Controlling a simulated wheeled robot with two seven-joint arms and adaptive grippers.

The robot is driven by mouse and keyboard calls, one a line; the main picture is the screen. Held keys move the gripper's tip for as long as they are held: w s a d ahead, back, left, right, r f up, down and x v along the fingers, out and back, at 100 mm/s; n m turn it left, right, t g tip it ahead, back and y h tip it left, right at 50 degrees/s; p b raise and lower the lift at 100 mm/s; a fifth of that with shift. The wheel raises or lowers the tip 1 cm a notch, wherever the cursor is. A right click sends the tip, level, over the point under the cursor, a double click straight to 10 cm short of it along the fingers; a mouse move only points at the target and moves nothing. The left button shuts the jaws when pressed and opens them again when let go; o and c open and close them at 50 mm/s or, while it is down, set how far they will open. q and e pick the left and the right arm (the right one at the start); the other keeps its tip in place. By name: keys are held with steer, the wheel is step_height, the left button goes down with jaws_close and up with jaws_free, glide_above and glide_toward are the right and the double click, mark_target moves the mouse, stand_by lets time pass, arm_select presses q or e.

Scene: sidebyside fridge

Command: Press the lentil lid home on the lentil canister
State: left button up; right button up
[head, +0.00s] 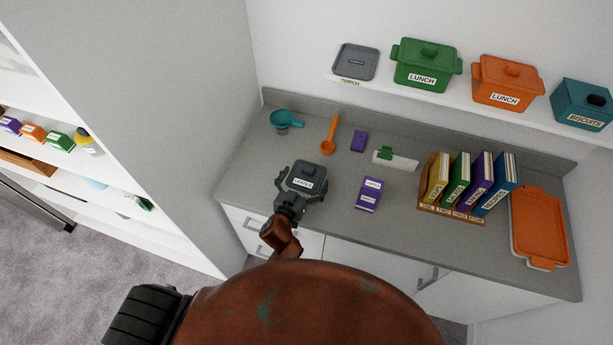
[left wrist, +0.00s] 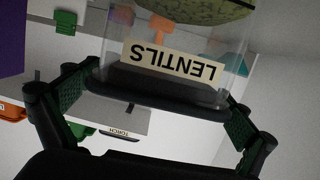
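The lentil canister (head: 303,186) stands on the grey counter, near its front left. In the left wrist view the canister (left wrist: 185,35) is clear, shows upside down, bears a LENTILS label and holds greenish contents. The dark grey lentil lid (head: 312,171) is on its top; it also shows in the left wrist view (left wrist: 160,103). I cannot tell whether it is fully seated. My left gripper (head: 301,190) is at the canister, its fingers spread on both sides of the lid; it also shows in the left wrist view (left wrist: 165,97). I cannot tell whether the fingers touch. My right gripper is not in view.
A purple box (head: 369,194) stands right of the canister. Behind are a teal scoop (head: 287,118), an orange spoon (head: 330,136) and a purple block (head: 358,140). Books in a wooden rack (head: 452,212) and an orange tray (head: 539,228) are right. A shelf (head: 460,101) holds lidded pots above.

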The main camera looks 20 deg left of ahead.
arm_select(q)
steer(key=shift+s, duration=0.2)
steer(key=v, duration=1.1)
steer(key=shift+s+r, duration=0.25)
